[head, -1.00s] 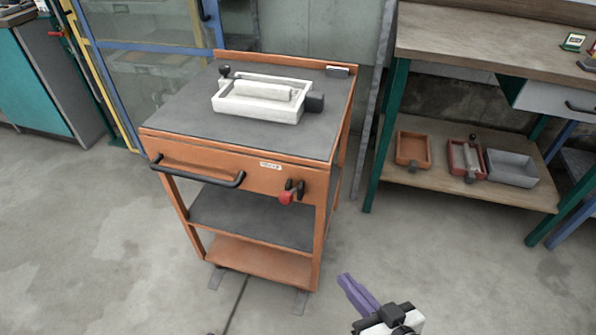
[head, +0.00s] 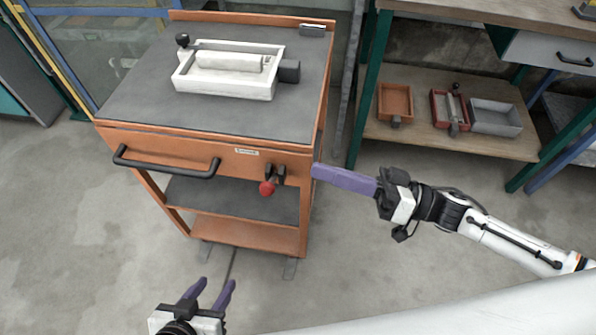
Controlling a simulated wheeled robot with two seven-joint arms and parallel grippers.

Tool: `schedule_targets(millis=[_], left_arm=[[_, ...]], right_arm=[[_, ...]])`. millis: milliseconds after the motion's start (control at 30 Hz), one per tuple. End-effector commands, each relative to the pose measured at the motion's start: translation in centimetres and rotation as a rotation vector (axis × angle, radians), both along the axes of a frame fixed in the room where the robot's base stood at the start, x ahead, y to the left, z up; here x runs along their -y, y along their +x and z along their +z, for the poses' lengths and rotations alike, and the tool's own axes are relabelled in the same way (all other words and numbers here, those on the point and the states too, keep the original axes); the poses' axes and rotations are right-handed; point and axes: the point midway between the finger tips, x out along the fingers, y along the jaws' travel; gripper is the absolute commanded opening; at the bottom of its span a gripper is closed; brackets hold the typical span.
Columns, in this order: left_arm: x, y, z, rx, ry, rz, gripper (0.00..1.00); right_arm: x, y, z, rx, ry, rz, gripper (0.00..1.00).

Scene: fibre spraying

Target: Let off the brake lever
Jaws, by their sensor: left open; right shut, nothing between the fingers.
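The brake lever, a small black fitting with a red knob (head: 267,188), is on the front of the orange cart (head: 190,148), right of its black handle (head: 165,167). My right gripper (head: 316,171), with purple fingers, is shut and empty just right of the lever, apart from it in the picture. It points left towards the cart's front right corner. My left gripper (head: 217,284) is open and empty at the bottom, in front of the cart and below the lever in the picture.
A white tray with a roller (head: 228,85) sits on the cart's dark top. A workbench (head: 480,12) stands at the right, with an orange bin (head: 395,100), a red tray (head: 436,112) and a grey bin (head: 495,118) on its lower shelf. The floor left of the cart is clear.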

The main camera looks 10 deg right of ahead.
Motion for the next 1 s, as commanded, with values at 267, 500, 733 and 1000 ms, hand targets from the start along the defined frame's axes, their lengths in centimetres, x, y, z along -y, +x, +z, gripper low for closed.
schedule_targets(millis=[267, 500, 733, 1000], left_arm=[[0.0, 0.2, 0.6, 0.007, -0.002, 0.001, 0.43], [0.0, 0.3, 0.8, 0.011, -0.004, 0.002, 0.43], [0.0, 0.6, 0.5, 0.016, -0.002, 0.001, 0.43], [0.0, 0.7, 0.5, 0.016, -0.002, 0.001, 0.43]], right_arm=[[-4.5, 1.9, 1.0, 0.004, 0.006, 0.001, 0.00], [-9.1, 3.9, 1.7, 0.003, 0.005, 0.001, 0.00], [-8.7, 1.9, -1.4, -0.003, 0.002, -0.002, 0.00], [-8.7, 1.4, -1.9, 0.001, 0.002, -0.001, 0.00]])
